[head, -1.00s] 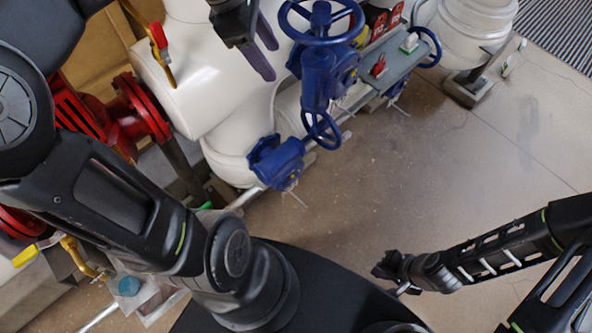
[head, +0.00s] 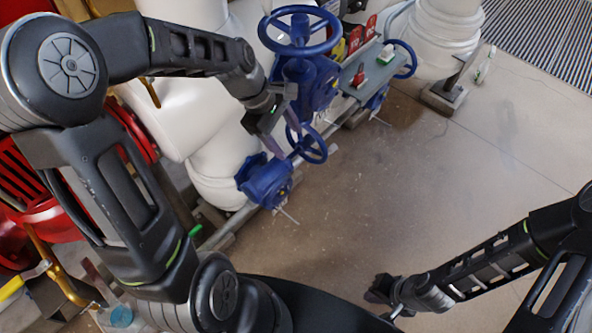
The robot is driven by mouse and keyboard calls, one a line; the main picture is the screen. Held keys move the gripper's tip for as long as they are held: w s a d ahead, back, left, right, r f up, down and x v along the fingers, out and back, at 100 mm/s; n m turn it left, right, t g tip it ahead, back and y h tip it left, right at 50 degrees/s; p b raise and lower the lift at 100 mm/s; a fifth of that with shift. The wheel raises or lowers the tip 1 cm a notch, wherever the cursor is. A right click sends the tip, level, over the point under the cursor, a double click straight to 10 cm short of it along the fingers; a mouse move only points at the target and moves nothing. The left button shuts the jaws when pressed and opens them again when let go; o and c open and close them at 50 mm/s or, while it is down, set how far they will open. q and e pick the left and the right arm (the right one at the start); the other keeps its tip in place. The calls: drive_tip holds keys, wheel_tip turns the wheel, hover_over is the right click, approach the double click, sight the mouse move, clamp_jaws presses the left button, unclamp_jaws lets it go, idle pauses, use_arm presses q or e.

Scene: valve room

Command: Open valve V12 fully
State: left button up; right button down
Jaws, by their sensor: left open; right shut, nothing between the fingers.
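Blue valves with handwheels stand along the pipework. A large blue handwheel (head: 300,48) faces up at the top. Below it a smaller blue handwheel (head: 322,152) stands on edge, and another blue handwheel (head: 410,68) is further right. I cannot read a V12 label on any of them. My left gripper (head: 284,120) is open and empty, just left of the smaller handwheel and below the large one; whether it touches either is unclear. My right gripper (head: 384,292) is shut and empty, low over the floor and away from the valves.
A grey panel (head: 352,72) with a red and a green device sits right of the large handwheel. A blue valve body (head: 265,182) is below my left gripper. White pipes (head: 210,150) and red flanged parts (head: 30,180) are left.

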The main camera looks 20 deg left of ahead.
use_arm(q)
drive_tip(key=s+d+f+m+b, duration=0.1)
drive_tip(key=d+f+m, duration=0.2)
drive_tip(key=f, duration=0.5)
drive_tip(key=shift+s+d+f, duration=0.2)
drive_tip(key=shift+s+d, duration=0.05)
drive_tip(key=shift+d, duration=0.05)
use_arm(e)
drive_tip(key=shift+s+f, duration=0.45)
drive_tip(key=shift+f, duration=0.15)
